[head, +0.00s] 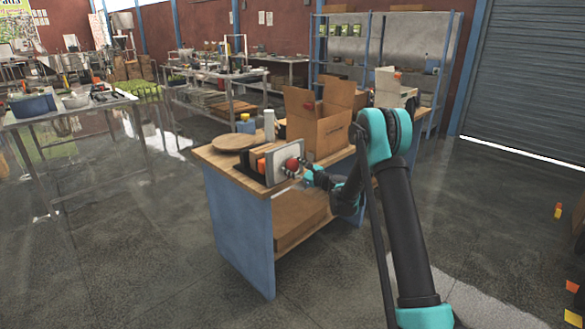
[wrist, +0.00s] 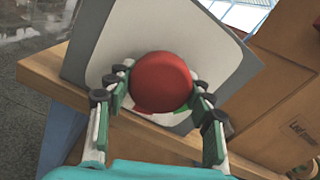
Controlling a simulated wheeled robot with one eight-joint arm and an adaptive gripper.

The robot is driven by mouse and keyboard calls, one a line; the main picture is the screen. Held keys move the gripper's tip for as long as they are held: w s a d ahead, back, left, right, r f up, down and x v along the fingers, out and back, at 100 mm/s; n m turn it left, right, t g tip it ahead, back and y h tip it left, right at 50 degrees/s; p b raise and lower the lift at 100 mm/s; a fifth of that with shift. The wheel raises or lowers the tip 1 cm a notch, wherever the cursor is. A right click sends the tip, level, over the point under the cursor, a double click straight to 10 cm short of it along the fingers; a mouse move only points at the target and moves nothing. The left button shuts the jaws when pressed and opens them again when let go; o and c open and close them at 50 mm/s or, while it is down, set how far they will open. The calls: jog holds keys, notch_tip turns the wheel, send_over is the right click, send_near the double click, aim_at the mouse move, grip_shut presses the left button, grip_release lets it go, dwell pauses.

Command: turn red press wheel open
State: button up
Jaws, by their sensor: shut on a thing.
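The red press wheel (wrist: 160,82) is a round red knob on a pale plate with a grey edge (wrist: 95,60). In the wrist view my gripper (wrist: 160,90) has one finger on each side of the wheel, shut on it. In the head view the wheel (head: 292,164) shows small on the front of the panel (head: 288,150), which stands at the near end of the workbench. My gripper (head: 305,170) meets it there from the right. The wheel's underside is partly hidden by the fingers. Some green and red shows just below the wheel.
The workbench (head: 238,178) has a wooden top and blue side. An open cardboard box (head: 318,132) stands behind the panel, close to my arm. A round wooden board (head: 234,142) and a white bottle (head: 269,124) are on the bench.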

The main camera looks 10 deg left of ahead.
jog(key=n, duration=0.4)
jog(key=shift+n, duration=0.3)
jog(key=n, duration=0.3)
jog(key=shift+n, duration=0.4)
jog(key=n, duration=0.4)
jog(key=shift+n, duration=2.1)
jog(key=o, duration=1.2)
jog(key=shift+c, duration=0.2)
jog(key=shift+d+r, duration=0.1)
jog(key=v, duration=1.2)
